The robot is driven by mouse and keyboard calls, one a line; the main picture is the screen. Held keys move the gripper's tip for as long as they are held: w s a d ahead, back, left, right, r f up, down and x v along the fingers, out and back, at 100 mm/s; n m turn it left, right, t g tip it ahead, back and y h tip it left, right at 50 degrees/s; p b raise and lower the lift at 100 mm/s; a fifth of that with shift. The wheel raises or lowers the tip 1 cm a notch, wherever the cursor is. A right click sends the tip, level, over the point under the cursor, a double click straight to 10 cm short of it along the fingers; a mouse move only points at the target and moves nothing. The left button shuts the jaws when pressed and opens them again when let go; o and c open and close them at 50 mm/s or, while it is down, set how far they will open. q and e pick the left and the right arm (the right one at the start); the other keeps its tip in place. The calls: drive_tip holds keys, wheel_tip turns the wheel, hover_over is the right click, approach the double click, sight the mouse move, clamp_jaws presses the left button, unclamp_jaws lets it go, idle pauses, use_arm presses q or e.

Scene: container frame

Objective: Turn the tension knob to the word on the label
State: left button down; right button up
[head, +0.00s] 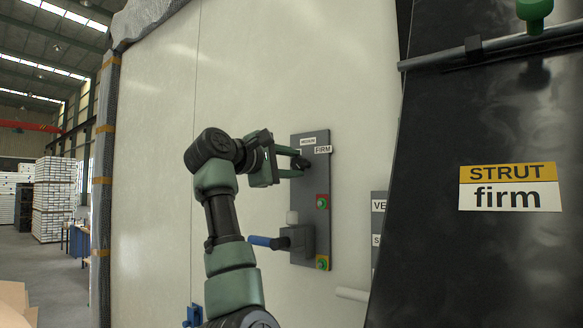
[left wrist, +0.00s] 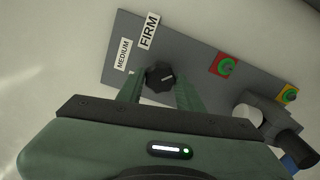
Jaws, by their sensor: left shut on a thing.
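The label (head: 510,187) on the dark panel at the right reads "STRUT" over "firm". The black tension knob (left wrist: 160,75) sits on a grey control plate (head: 311,222), and a small light mark shows on its face; I cannot tell exactly where it points. Small tags reading "MEDIUM" (left wrist: 123,54) and "FIRM" (left wrist: 148,31) are beside the knob; they also show at the top of the plate in the head view. My left gripper (left wrist: 160,88) is shut on the knob, one finger on each side. My right gripper is not in view.
Below the knob the plate carries a red square with a green button (head: 322,202), a grey block with a blue-ended handle (head: 268,242), and another button near the bottom. A partly hidden plate (head: 378,232) stands to the right. The pale wall at left is clear.

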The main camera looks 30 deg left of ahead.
use_arm(q)
drive_tip(key=m, duration=0.4)
drive_tip(key=shift+m+b, duration=0.3)
drive_tip(key=m, duration=0.4)
drive_tip(key=shift+r, duration=0.1)
idle(0.4)
drive_tip(key=c, duration=1.1)
unclamp_jaws()
drive_tip(key=shift+o, duration=0.9)
drive_tip(key=shift+w, duration=0.1)
